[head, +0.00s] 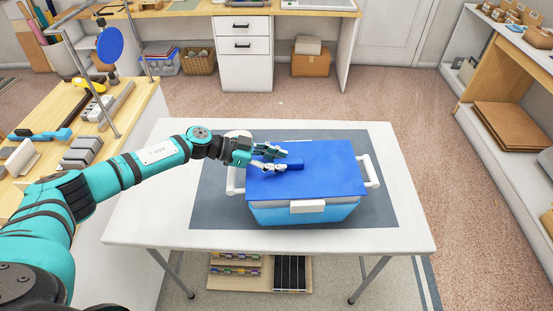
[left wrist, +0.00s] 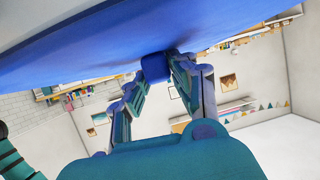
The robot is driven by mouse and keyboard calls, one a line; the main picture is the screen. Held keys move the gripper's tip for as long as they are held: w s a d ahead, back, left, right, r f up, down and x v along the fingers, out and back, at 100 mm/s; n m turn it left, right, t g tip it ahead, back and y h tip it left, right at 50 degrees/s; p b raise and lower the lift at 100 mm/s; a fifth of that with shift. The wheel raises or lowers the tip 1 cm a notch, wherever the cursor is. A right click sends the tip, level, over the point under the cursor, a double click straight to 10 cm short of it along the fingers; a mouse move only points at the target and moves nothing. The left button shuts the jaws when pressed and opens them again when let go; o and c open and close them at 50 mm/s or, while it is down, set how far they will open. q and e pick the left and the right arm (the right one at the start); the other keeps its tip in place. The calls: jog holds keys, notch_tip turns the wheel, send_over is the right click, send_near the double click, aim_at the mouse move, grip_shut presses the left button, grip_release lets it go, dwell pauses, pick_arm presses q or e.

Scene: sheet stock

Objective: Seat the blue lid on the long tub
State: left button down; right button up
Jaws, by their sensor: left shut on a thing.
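The long tub (head: 300,215) is light blue and stands on a dark mat on the white table. It has white side handles and a white front latch (head: 307,206). The blue lid (head: 325,176) is flat and lies over the tub's top, covering its opening. I cannot tell whether the lid touches the rim all round. My left gripper (head: 281,161) comes in from the left above the lid and is shut on its raised blue grip. The left wrist view shows the fingers on either side of this grip (left wrist: 154,67), against the lid's broad face (left wrist: 85,62). My right gripper is out of view.
The dark mat (head: 210,205) leaves bare white table (head: 150,215) around it. A wooden bench (head: 135,105) with tools and grey blocks stands at left. Low trays (head: 235,270) sit beneath the table. Shelving (head: 500,90) stands at right.

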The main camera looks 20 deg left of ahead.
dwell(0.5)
pick_arm(q)
jog(key=shift+f, duration=0.15)
jog(key=c, duration=1)
grip_release()
jog(key=shift+o, duration=0.2)
jog(key=o, duration=0.5)
